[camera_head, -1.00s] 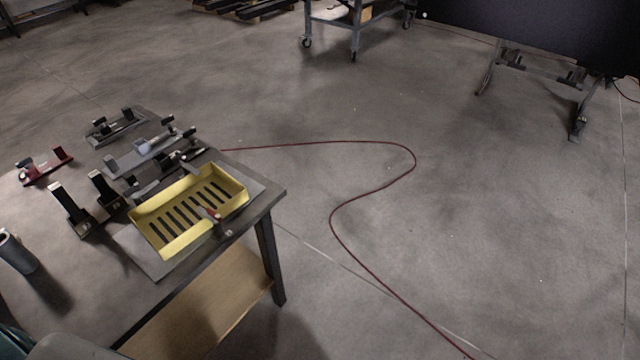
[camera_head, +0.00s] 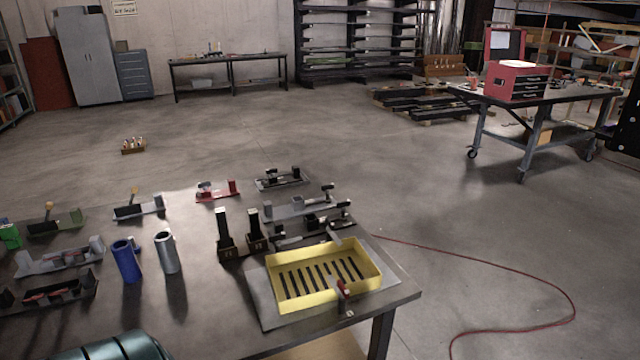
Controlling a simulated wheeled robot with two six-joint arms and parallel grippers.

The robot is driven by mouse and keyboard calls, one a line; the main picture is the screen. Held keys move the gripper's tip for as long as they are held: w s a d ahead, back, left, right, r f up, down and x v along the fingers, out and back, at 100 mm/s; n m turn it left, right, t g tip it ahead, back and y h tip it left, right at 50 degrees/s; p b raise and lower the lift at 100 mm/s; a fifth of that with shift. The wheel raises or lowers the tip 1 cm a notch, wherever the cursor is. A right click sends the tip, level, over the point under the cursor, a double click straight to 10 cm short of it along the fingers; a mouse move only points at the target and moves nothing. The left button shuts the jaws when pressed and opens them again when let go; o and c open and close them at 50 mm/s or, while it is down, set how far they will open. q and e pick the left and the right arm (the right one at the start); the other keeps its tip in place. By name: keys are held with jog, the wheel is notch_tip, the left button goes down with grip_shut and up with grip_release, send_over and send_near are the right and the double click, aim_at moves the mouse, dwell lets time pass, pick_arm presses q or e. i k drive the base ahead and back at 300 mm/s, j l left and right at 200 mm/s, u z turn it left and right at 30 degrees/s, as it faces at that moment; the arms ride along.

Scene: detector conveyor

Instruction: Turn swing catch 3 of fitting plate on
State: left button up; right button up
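A yellow slotted tray (camera_head: 322,275) sits on a flat grey plate (camera_head: 262,300) at the table's right front corner; I cannot tell whether this is the fitting plate. A small catch with a red part (camera_head: 342,290) stands at the tray's front edge. A grey lever-like piece (camera_head: 333,236) is at its back edge. No number is readable, so I cannot tell which is swing catch 3 or how it is turned. Neither gripper is in view.
Two black upright blocks (camera_head: 223,235) stand left of the tray. Grey fixtures (camera_head: 297,206) lie behind it, a red fixture (camera_head: 217,190) further left. A blue cylinder (camera_head: 126,262) and a grey cylinder (camera_head: 167,253) stand upright. A red cable (camera_head: 480,260) crosses the floor at right.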

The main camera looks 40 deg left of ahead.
aim_at(277, 238)
jog(key=u, duration=1.6)
